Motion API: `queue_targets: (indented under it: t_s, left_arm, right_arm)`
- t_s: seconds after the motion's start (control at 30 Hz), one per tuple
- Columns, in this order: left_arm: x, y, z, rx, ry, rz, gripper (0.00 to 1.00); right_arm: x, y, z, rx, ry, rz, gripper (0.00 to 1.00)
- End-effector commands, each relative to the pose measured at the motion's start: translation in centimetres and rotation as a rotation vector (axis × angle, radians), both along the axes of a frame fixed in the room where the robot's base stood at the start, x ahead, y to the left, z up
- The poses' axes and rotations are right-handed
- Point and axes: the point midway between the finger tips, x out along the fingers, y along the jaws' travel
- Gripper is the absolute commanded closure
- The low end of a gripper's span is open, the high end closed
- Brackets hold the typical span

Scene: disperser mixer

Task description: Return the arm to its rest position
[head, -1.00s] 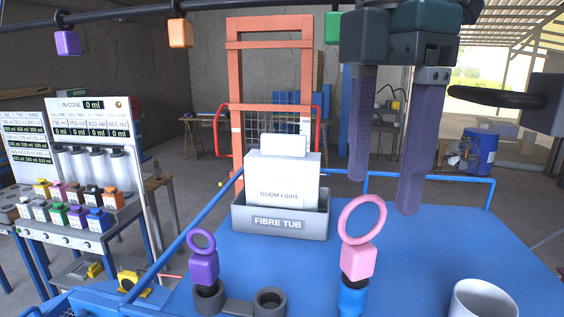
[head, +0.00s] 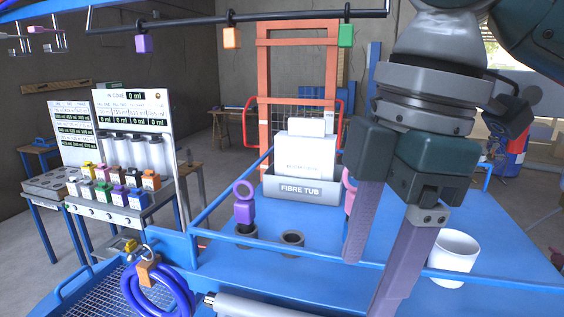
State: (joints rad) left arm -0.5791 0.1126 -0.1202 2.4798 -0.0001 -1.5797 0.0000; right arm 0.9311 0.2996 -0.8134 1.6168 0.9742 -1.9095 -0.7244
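My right gripper (head: 371,283) comes in from the upper right of the head view and points down. Its two long purple-grey fingers are apart with nothing seen between them, and they show in front of the blue table (head: 325,262). One finger covers most of the pink ring-topped tool (head: 348,197). The lower part of that tool is hidden. My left gripper is not in view.
A white cup (head: 454,257) stands right of the fingers. A purple ring-topped tool (head: 244,212) sits in a dark holder. The grey fibre tub (head: 300,188) is at the back. A blue rail and a coiled blue hose (head: 160,292) are in front.

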Motion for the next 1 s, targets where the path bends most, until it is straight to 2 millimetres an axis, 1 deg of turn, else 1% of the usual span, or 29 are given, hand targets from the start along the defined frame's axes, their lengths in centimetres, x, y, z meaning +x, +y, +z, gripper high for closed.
queue_targets:
  t_s: [0.03, 0.13, 0.2, 0.3, 0.37, 0.47, 0.57, 0.6, 0.7, 0.8, 0.83, 0.9, 1.0]
  left_arm:
    - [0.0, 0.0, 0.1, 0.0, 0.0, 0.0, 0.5]
    - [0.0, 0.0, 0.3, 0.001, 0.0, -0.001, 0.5]
    - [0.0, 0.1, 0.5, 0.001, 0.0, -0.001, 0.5]
    - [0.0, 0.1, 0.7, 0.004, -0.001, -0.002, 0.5]
    - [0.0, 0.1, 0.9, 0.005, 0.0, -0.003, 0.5]
    - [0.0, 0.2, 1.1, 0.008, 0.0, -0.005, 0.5]
    - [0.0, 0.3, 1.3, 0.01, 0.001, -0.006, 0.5]
    - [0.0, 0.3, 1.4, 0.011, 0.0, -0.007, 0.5]
    - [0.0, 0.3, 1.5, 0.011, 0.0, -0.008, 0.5]
    - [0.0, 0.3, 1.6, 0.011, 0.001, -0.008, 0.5]
    - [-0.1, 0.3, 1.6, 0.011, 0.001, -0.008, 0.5]
    - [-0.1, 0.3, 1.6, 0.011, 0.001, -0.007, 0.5]
    - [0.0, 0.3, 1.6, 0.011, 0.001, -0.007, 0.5]
  right_arm:
    - [-0.8, 0.6, -1.0, 0.027, 0.007, -0.028, 0.28]
    - [-2.2, 1.6, -2.9, 0.089, 0.006, -0.121, 0.28]
    - [-3.5, 2.2, -4.3, 0.143, 0.007, -0.22, 0.28]
    - [-5.5, 2.5, -6.2, 0.215, 0.012, -0.405, 0.28]
    - [-6.6, 2.1, -7.1, 0.249, 0.014, -0.531, 0.28]
    - [-8.7, 0.5, -8.5, 0.281, 0.013, -0.755, 0.28]
    - [-11.0, -2.1, -9.6, 0.281, 0.0, -0.989, 0.28]
    - [-11.9, -3.3, -9.9, 0.272, -0.009, -1.077, 0.28]
    - [-14.2, -6.5, -10.3, 0.235, -0.043, -1.264, 0.28]
    - [-16.1, -9.0, -10.4, 0.194, -0.078, -1.392, 0.28]
    - [-16.5, -9.5, -10.4, 0.185, -0.087, -1.418, 0.28]
    - [-17.2, -10.5, -10.4, 0.167, -0.102, -1.462, 0.28]
    - [-17.6, -11.1, -10.3, 0.155, -0.114, -1.488, 0.28]
